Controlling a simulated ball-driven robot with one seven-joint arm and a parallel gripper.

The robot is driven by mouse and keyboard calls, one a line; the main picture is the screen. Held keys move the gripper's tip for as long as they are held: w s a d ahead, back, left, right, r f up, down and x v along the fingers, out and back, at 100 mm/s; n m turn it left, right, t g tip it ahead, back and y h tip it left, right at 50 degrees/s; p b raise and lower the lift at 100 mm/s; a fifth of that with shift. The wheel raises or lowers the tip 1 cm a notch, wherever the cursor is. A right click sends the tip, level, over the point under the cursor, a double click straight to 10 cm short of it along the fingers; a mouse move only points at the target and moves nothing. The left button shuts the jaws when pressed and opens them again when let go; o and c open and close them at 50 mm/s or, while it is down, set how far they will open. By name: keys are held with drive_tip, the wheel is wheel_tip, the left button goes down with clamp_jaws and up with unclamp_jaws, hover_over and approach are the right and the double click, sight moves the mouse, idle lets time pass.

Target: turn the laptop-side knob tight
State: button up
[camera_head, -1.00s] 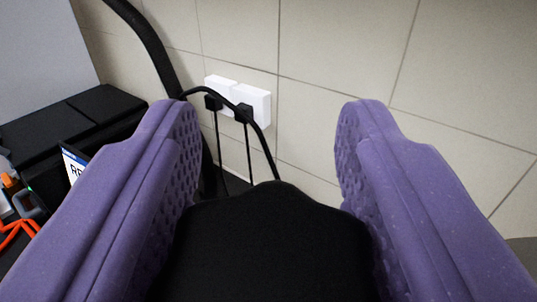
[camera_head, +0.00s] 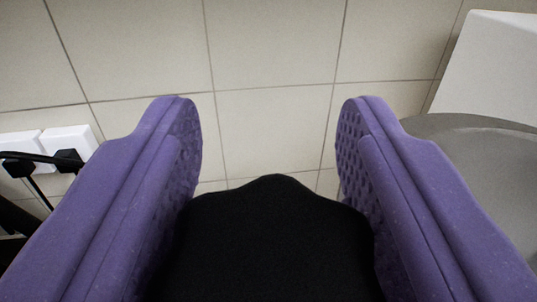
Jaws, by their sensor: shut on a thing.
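A black knob (camera_head: 270,245) with a rounded, lobed edge fills the lower middle of the view. My gripper (camera_head: 268,112) has two purple, dimpled fingers, one on each side of the knob. The fingers are shut on the knob, and their tips reach past its far edge. What lies under the knob is hidden by the knob and the fingers.
A beige tiled wall (camera_head: 275,60) stands behind. White sockets (camera_head: 68,145) with black plugs and cables are at the left edge. A grey rounded surface (camera_head: 480,165) and a white block (camera_head: 495,65) are at the right.

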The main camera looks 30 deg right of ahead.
drive_tip(key=m+g+h+p, duration=0.1)
drive_tip(key=p, duration=0.1)
drive_tip(key=m+g+h+p, duration=0.2)
drive_tip(key=r+m+g+h+p, duration=0.1)
drive_tip(key=h+p, duration=0.1)
drive_tip(key=p, duration=0.1)
drive_tip(key=shift+s+d+g, duration=0.25)
drive_tip(key=shift+g, duration=0.15)
drive_tip(key=m+g+h+p, duration=0.1)
drive_tip(key=g, duration=0.1)
drive_tip(key=m+g+h+p, duration=0.1)
drive_tip(key=m+g+p, duration=0.2)
drive_tip(key=g, duration=0.1)
drive_tip(key=shift+s+d+f+m+h, duration=0.2)
drive_tip(key=shift+s+f+m+h, duration=0.1)
drive_tip(key=shift+s+m+h, duration=0.1)
drive_tip(key=shift+g, duration=0.3)
drive_tip(key=o, duration=1)
drive_tip(key=shift+f, duration=0.1)
drive_tip(key=shift+c, duration=0.2)
drive_tip(key=v, duration=0.7)
drive_tip(key=shift+a, duration=0.35)
